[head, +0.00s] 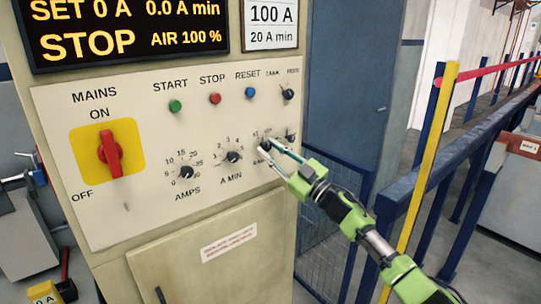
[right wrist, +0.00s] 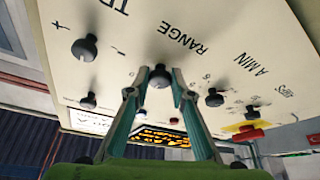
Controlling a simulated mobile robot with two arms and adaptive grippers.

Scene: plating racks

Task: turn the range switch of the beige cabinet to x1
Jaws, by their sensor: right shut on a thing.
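The beige cabinet (head: 75,220) fills the left and middle of the head view, with its control panel facing me. Its range switch (head: 264,145) is a small dark knob at the panel's right, partly covered by my fingers. In the right wrist view the range switch (right wrist: 160,76) sits between the fingertips, by the word RANGE. My right gripper (head: 269,147) is shut on it; its fingers also show in the wrist view (right wrist: 161,88). Which mark the switch points at cannot be told. My left gripper is not in view.
Close by are the A MIN knob (head: 233,157), the AMPS knob (head: 186,171), a trim knob (head: 290,137) and an upper knob (head: 288,94). The red mains switch (head: 110,152) is farther left. A blue railing (head: 445,165) with a yellow post (head: 431,150) stands right of my arm.

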